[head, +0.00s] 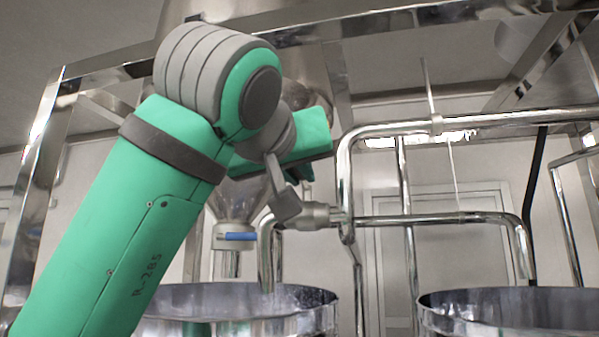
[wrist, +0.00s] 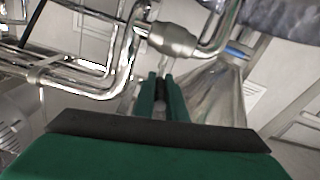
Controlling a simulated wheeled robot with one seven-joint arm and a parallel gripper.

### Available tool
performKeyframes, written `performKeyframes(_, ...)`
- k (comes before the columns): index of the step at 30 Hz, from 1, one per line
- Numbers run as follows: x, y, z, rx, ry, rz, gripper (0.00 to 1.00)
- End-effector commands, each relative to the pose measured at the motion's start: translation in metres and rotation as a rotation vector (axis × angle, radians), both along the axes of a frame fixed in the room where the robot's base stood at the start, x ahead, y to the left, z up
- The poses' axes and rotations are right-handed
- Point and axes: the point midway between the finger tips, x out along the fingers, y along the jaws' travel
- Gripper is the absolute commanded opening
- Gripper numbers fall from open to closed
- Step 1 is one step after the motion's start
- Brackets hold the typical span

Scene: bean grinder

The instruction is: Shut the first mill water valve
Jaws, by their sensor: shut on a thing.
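The water valve (head: 315,214) is a grey metal body on the steel pipe between the two vats. It also shows in the wrist view (wrist: 172,40), just beyond my fingertips. My gripper (head: 303,178) is just above the valve body. In the wrist view my green fingers (wrist: 160,82) are close together around the narrow valve handle. The handle is mostly hidden by the fingers, and its exact angle is hard to tell. In the head view my arm covers part of the area.
A steel hopper with a blue-handled outlet (head: 235,236) is left of the valve. Open metal vats stand below, one at left (head: 240,300) and one at right (head: 510,310). Bent steel pipes (head: 440,218) run to the right. Frame posts (head: 340,90) stand close to my arm.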

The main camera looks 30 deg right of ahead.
Motion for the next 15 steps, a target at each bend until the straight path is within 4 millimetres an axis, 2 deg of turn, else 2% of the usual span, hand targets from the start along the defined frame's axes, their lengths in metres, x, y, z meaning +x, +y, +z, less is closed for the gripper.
performKeyframes(8,-0.0015,-0.0019,-0.0013,0.005,-0.001,-0.002,0.00)
performKeyframes(9,-0.0014,-0.0019,-0.0013,0.005,-0.001,-0.002,0.16)
performKeyframes(11,-0.0012,-0.0016,-0.0012,0.004,0.000,-0.002,0.30)
performKeyframes(15,-0.0013,-0.0014,-0.0008,0.003,-0.001,-0.001,0.30)
